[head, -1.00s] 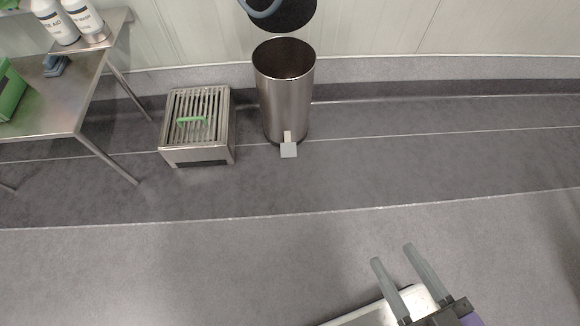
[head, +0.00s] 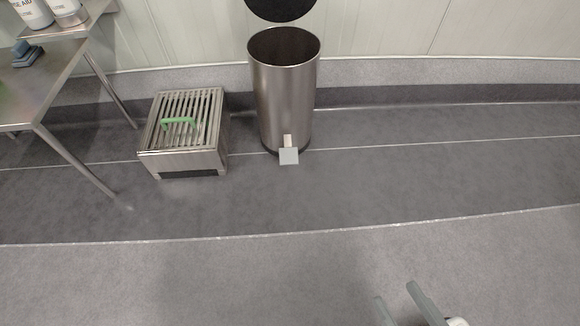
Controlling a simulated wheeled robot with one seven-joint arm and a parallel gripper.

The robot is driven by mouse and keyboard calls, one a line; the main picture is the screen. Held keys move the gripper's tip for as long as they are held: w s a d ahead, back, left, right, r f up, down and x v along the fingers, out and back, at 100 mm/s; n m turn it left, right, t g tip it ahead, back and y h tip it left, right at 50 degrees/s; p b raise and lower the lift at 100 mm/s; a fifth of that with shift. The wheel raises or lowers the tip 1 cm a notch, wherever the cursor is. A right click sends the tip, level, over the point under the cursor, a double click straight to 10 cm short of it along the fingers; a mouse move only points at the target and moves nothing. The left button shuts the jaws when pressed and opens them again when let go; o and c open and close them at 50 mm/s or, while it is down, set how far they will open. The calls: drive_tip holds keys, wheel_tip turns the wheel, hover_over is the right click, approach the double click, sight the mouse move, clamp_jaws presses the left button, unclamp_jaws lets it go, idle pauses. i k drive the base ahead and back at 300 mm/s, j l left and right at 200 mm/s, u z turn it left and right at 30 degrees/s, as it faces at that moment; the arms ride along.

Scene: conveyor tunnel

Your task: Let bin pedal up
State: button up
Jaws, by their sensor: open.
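The pedal bin (head: 287,105) is a tall steel cylinder standing on the grey floor against the wall. Its dark lid (head: 281,8) is raised, and the bin's mouth is open. The pale square pedal (head: 289,156) sticks out at the bin's front foot, low by the floor; nothing is seen touching it. My gripper (head: 396,298) is at the bottom right of the head view, its two grey fingers apart and empty, well away from the bin and pedal. Its lower part is cut off by the picture edge.
A steel table (head: 45,85) with bottles (head: 33,12) is at the upper left. The floor in front and to the right is clear.

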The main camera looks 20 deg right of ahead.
sight(288, 155)
drive_tip(key=i+l+u, duration=0.3)
drive_tip(key=i, duration=0.15)
drive_tip(key=i+l+u, duration=0.15)
drive_tip(key=i+u, duration=0.2)
drive_tip(key=i, duration=0.1)
